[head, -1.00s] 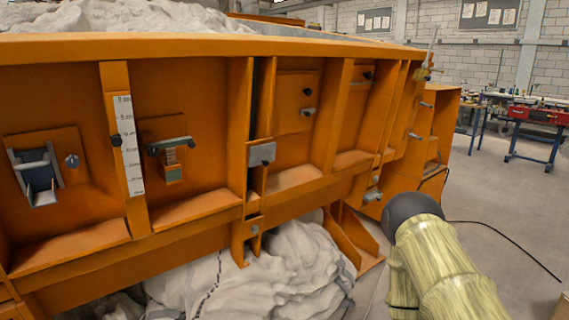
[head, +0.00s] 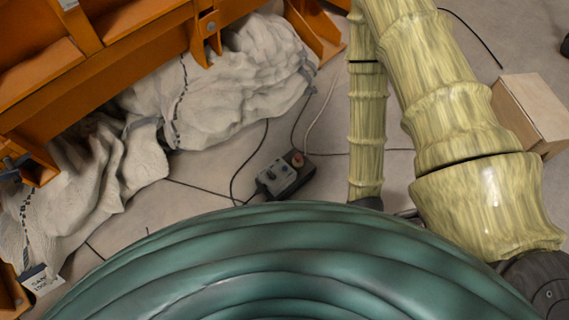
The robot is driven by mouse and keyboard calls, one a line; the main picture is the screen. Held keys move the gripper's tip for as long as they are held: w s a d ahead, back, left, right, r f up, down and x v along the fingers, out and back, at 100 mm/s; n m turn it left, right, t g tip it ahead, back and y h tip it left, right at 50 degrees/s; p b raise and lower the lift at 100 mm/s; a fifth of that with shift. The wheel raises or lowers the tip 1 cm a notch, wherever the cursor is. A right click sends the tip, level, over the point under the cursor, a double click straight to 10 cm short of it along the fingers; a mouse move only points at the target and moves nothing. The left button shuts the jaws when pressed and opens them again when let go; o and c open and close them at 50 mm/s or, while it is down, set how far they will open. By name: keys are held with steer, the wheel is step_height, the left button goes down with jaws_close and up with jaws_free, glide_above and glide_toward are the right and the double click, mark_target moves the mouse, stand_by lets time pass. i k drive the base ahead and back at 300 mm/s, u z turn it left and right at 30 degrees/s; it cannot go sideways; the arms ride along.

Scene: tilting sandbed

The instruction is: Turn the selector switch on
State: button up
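A small control box (head: 283,175) lies on the floor near the middle of the head view, just beyond my green body. It has a grey face with small dark controls and a red button (head: 298,160) at its upper right. Which control is the selector switch, and how it is set, is too small to tell. My arm's yellow links stand to the right of the box. The nearer-to-box link runs down to a dark end at my body's edge. My gripper's fingers do not show; my body may hide them.
The orange sandbed frame (head: 100,75) fills the upper left. Pale sacks (head: 215,90) lie beneath it. Black cables (head: 240,165) cross the floor by the box. A wooden box (head: 533,110) stands at the right, beyond my arm.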

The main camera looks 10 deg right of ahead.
mark_target(271, 175)
steer(key=k, duration=1.3)
steer(key=u, duration=0.65)
steer(key=i, duration=1.55)
steer(key=z, duration=0.65)
